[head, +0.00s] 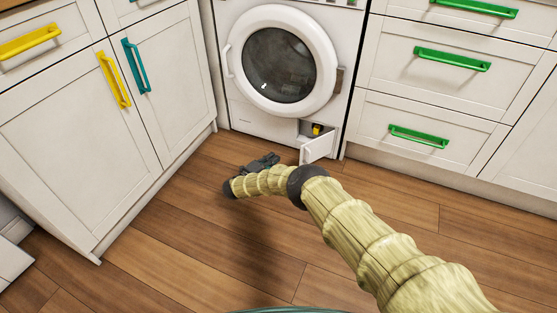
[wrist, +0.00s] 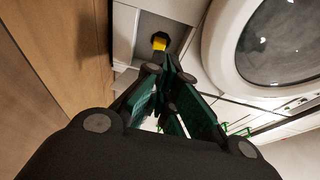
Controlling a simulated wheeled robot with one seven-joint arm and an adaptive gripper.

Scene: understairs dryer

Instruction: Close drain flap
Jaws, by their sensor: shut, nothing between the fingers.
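The drain flap (head: 318,148) is a small white panel at the lower right of the white washing machine (head: 236,114). It stands open, out from the machine's front. Behind it is an open recess with a yellow and black drain plug (head: 317,129); the plug also shows in the wrist view (wrist: 160,41). My gripper (head: 277,157) is low over the floor, left of the flap in the head view. In the wrist view its dark green fingers (wrist: 168,72) come together below the plug in the picture, with nothing between them. I cannot tell whether they touch the flap.
The round machine door (head: 328,50) is shut above. White cabinets with yellow and teal handles (head: 136,65) stand on the left. Drawers with green handles (head: 418,136) stand on the right. The wooden floor (head: 190,220) in front is clear.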

